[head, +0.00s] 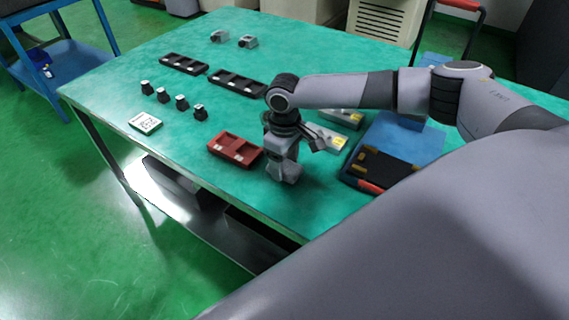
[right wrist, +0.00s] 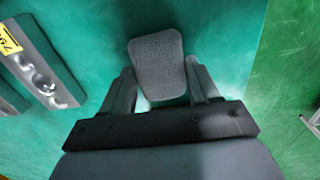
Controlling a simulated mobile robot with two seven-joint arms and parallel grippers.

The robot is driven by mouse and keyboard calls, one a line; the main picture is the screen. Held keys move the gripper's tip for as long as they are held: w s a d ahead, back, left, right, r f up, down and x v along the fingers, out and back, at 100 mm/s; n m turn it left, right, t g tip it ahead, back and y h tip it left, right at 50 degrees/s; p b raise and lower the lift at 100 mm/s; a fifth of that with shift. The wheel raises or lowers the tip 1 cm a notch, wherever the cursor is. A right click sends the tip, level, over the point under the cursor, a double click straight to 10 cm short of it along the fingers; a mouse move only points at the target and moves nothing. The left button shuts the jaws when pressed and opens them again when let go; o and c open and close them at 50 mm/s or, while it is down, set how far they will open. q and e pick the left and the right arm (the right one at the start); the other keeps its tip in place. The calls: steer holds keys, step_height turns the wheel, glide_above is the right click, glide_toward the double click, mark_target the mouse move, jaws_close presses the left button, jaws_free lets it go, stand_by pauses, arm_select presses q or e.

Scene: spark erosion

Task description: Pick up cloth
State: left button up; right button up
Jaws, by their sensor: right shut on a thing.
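The cloth (right wrist: 158,66) is a grey, folded-looking pad with rounded corners. In the right wrist view it sits between the two fingers of my right gripper (right wrist: 162,90), which is shut on it. In the head view my right gripper (head: 287,176) points down over the green table (head: 190,65) near its front edge, just right of a red tray. A grey shape at its fingertips is probably the cloth, but the gripper hides much of it. I cannot tell whether the cloth touches the table. My left gripper is not in view.
The red tray (head: 234,149) is close on the left. Two black trays (head: 184,64) and several small dark blocks (head: 163,96) lie farther left. Grey blocks with yellow labels (head: 327,137) and a blue mat (head: 419,143) with a black case (head: 384,168) are on the right.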

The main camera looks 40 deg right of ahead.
step_height(320, 180, up, 20)
steer(key=shift+f+p, duration=0.25)
steer(key=shift+p, duration=0.15)
steer(key=shift+o, duration=1)
steer(key=shift+a+f, duration=0.1)
steer(key=shift+c, duration=0.5)
